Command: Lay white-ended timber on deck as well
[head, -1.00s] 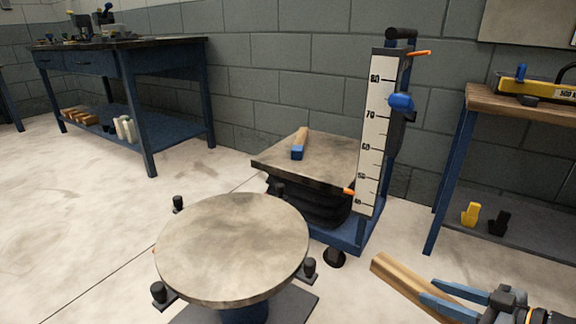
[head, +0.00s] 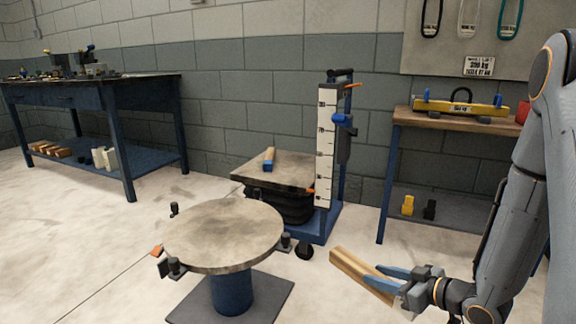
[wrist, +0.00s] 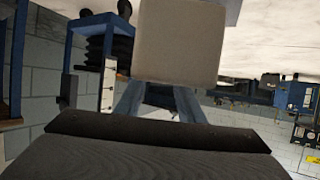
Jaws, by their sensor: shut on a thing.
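My gripper (head: 376,277) is shut on a wooden timber (head: 350,268) at the lower right of the head view. It holds the timber in the air, right of the round table and apart from the deck. A small whitish patch shows at the timber's near lower end. In the wrist view the pale face of the timber (wrist: 180,45) shows beyond the fingers. The deck (head: 247,167) is the worn top of a lift table with black bellows, at centre. A blue-ended timber (head: 269,158) lies on the deck's left-middle part, and the deck right of it is bare.
A round-topped table (head: 222,235) with dark knobs stands before the deck. An upright scale (head: 325,150) with a blue clamp rises at the deck's right edge. A wooden-topped bench (head: 455,124) is at right, a blue workbench (head: 110,92) at left. Open floor lies left.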

